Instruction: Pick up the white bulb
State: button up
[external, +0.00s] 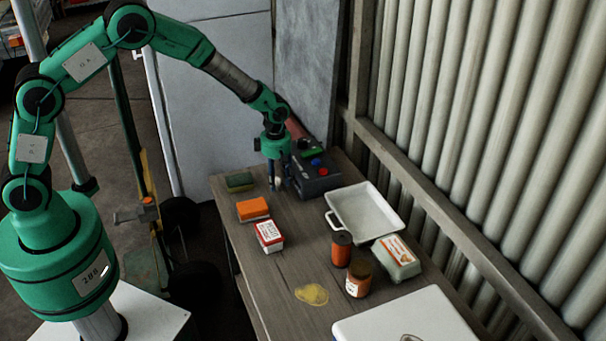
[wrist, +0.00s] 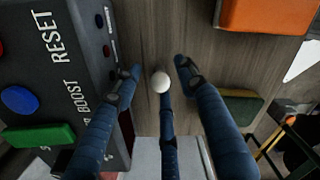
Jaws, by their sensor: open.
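The white bulb (wrist: 160,82) shows in the wrist view as a small round white shape, lying between the tips of my gripper (wrist: 157,76). The dark blue fingers are spread apart, one to its left, one to its right and one just below it in the picture. I cannot tell whether any finger touches it. In the external view my gripper (external: 278,188) points down over the far part of the wooden table, close to the left side of a control box. The bulb cannot be made out there.
The dark control box (external: 316,180) with coloured buttons stands right beside my gripper. A white tray (external: 343,203), cans and a carton (external: 396,259) stand to the right.

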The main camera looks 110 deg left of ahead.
aim_at(276, 178)
jog(key=c, duration=0.8)
jog(key=shift+c, duration=0.2)
jog(key=shift+r, duration=0.1)
jog(key=shift+r, duration=0.5)
jog(key=r, duration=0.1)
jog(key=r+p, duration=0.1)
jog(key=shift+s+d+r, duration=0.2)
jog(key=shift+r, duration=0.1)
jog(key=s+d+p, duration=0.1)
jog(key=s+d, duration=0.2)
jog(key=d, duration=0.1)
jog(key=s+d+p, duration=0.1)
jog(key=s+d, duration=0.2)
jog(key=s+d+r+p, duration=0.1)
jog(key=s+d, duration=0.3)
jog(key=shift+s+d+r, duration=0.1)
jog(key=shift+d, duration=0.2)
